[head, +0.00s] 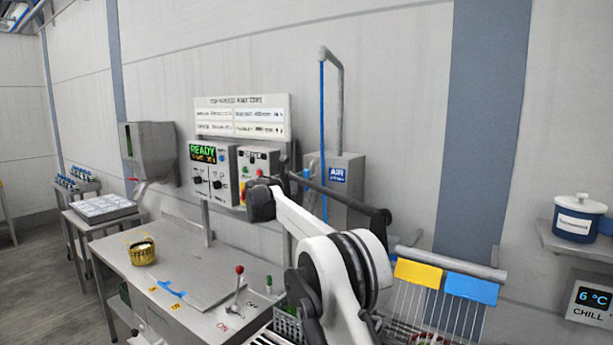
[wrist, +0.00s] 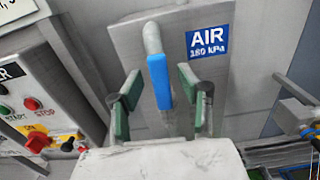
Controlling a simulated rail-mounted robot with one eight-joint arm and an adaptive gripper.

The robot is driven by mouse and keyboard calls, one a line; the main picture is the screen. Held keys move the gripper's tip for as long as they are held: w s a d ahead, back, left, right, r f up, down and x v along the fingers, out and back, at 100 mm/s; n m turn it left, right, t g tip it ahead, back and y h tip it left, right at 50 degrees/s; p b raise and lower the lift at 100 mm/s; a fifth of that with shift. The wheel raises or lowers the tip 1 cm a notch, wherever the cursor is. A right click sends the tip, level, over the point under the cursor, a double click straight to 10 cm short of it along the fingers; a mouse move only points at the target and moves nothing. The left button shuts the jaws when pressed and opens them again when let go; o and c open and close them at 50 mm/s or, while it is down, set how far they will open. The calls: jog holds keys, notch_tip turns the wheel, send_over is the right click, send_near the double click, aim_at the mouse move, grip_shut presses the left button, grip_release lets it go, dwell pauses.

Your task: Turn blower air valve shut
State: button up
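The blower air valve's blue-sleeved lever (wrist: 160,82) shows in the wrist view in front of a grey box with a blue AIR 180 kPa label (wrist: 207,42). The lever has a bare grey upper end and runs roughly up and down in the picture. My gripper (wrist: 159,74) is open, with one green-padded finger on each side of the lever. A gap shows between the lever and each pad. In the head view, the AIR box (head: 347,197) is on the wall behind my arm.
A control panel (wrist: 32,92) with buttons is close on the left in the wrist view. In the head view, a steel table (head: 205,290) holds a red-knobbed lever (head: 238,284) and a yellow basket (head: 142,252).

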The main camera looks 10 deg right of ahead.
jog(key=shift+w+d, duration=0.5)
jog(key=shift+d, duration=0.05)
grip_shut()
